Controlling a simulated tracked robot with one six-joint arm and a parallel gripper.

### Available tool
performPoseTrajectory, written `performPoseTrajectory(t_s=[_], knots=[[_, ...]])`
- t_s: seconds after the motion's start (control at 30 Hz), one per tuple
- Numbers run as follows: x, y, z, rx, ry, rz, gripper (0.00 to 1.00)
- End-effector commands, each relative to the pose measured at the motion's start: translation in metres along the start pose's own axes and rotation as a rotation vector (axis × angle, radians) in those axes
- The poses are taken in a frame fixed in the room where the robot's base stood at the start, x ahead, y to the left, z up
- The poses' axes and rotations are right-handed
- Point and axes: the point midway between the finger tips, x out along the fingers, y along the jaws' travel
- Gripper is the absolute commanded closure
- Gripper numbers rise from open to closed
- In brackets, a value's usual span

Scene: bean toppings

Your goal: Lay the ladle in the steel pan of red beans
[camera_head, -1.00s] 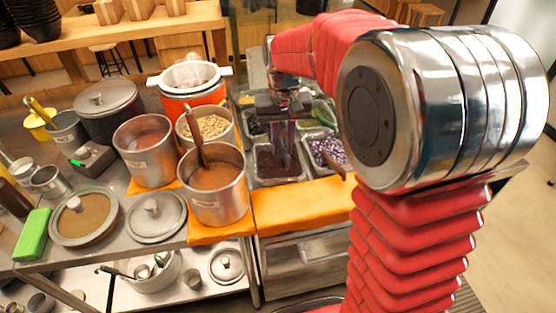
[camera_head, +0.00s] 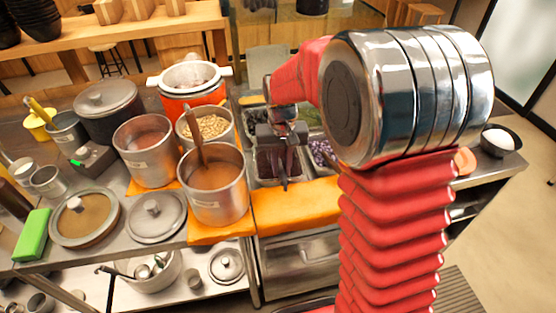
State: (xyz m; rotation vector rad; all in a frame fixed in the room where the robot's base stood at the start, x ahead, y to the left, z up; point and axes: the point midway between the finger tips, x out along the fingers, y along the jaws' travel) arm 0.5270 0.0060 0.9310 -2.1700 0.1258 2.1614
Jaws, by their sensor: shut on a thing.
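My gripper (camera_head: 283,158) points down over the steel pan of red beans (camera_head: 261,181), in the row of pans right of the big pots. Its jaws are shut on a slim dark thing, which I take to be the ladle (camera_head: 285,183). The lower end of this thing shows at the pan's front edge. Its bowl cannot be made out, and I cannot tell if it touches the beans. The gripper and the held thing cover part of the dark red beans.
A steel pot of brown liquid (camera_head: 217,200) with a wooden-handled utensil (camera_head: 193,128) stands close on the left. A pan of purple beans (camera_head: 322,153) lies right, partly behind my arm. An orange cloth (camera_head: 295,203) covers the front edge.

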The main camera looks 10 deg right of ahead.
Motion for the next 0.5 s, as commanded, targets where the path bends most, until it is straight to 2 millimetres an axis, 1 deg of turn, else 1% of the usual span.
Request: performPoseTrajectory(t_s=[0.17, 0.47, 0.5], knots=[[0.0084, 0.0, 0.0006, 0.0, -0.002, 0.0, 1.0], [0.0093, 0.0, 0.0003, 0.0, -0.001, 0.0, 1.0], [0.0092, 0.0, 0.0003, 0.0, -0.001, 0.0, 0.8]])
